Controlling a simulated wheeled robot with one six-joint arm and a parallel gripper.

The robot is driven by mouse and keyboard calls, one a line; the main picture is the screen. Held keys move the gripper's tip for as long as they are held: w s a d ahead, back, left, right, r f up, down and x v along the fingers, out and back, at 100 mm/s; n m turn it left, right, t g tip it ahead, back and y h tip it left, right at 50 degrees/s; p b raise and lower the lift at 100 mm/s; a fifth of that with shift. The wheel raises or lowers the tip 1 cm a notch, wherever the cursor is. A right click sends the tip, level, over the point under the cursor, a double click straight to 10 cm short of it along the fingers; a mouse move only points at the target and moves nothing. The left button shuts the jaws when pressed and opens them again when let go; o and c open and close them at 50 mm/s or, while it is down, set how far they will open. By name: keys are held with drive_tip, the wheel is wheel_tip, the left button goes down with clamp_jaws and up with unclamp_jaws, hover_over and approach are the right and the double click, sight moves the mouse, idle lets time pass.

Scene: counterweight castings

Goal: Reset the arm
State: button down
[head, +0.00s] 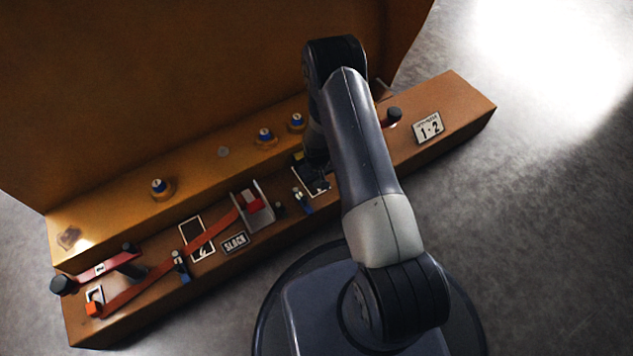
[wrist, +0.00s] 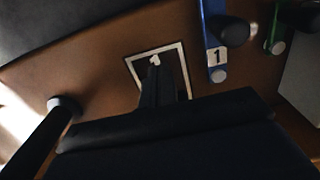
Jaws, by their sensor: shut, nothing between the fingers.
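My arm (head: 363,140) reaches from my base over an orange-brown ledge (head: 440,150) and bends down at the far end. My gripper (wrist: 158,72) points down at the ledge. Its dark fingers are together and empty, over a white-outlined rectangle (wrist: 131,62) marked 1. In the head view my gripper (head: 317,180) is dark and partly hidden by my arm. Whether the fingertips touch the surface I cannot tell.
A blue tag marked 1 (wrist: 217,57) stands close beside the gripper. A dark post (wrist: 62,106) is on the other side. Along the ledge lie a long red bar (head: 160,268), a grey bracket (head: 263,203), a SLACK plate (head: 235,242) and a "1-2" plate (head: 428,127). A tall orange wall (head: 180,90) rises behind.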

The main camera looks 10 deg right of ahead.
wheel_tip(320, 180, up, 9)
drive_tip(key=p, duration=0.3)
drive_tip(key=shift+w+f, duration=0.1)
drive_tip(key=shift+f, duration=0.05)
